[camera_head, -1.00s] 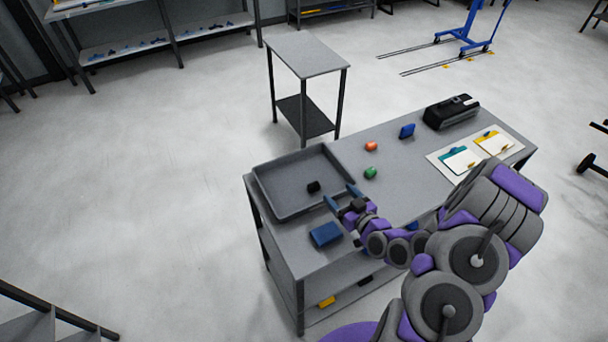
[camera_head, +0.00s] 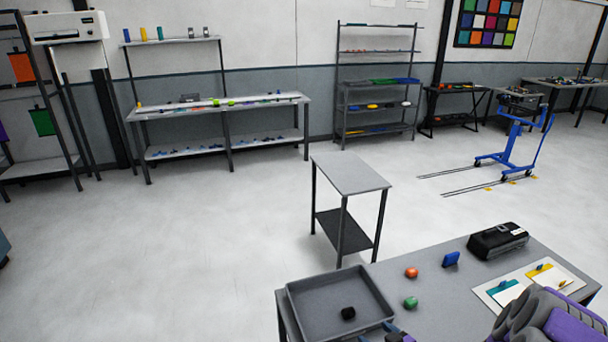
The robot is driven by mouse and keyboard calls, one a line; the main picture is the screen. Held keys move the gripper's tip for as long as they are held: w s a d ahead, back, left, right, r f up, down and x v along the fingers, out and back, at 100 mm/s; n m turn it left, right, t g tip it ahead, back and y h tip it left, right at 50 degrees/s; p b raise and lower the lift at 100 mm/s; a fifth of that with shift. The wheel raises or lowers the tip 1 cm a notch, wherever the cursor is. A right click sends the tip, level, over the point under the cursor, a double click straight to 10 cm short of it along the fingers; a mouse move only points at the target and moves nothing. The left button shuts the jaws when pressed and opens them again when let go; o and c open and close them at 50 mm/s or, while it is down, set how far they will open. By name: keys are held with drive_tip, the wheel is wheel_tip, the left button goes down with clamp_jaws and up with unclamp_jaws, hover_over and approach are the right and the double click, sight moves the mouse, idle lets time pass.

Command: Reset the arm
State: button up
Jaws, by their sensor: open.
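My gripper (camera_head: 388,334) shows only in part at the bottom edge, beside the front right corner of a grey tray (camera_head: 303,312). Its blue finger tips are open, and I see nothing between them. The rest of the gripper is cut off by the frame. My purple and grey arm shows at the bottom right corner, over the workbench.
A small side table (camera_head: 348,174) stands behind. Open floor lies left.

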drive_tip(key=s+d+r+m+g+h+b, duration=0.25)
drive_tip(key=s+r+g+h, duration=0.6)
drive_tip(key=s, duration=0.45)
drive_tip(key=s+a+r+m+g+y, duration=0.1)
drive_tip(key=s+a+r, duration=0.2)
drive_tip(key=s, duration=0.4)
drive_tip(key=s+a+r+m+g+y+b, duration=0.1)
drive_tip(key=s+a+r+g, duration=0.1)
drive_tip(key=s, duration=0.5)
drive_tip(key=s+a+r+m+g+y, duration=0.1)
drive_tip(key=s+a+r+g, duration=0.1)
drive_tip(key=s+a+r, duration=0.2)
drive_tip(key=s+r, duration=0.1)
drive_tip(key=s, duration=0.2)
drive_tip(key=shift+s+r, duration=0.3)
drive_tip(key=shift+s, duration=0.05)
drive_tip(key=shift+m, duration=0.25)
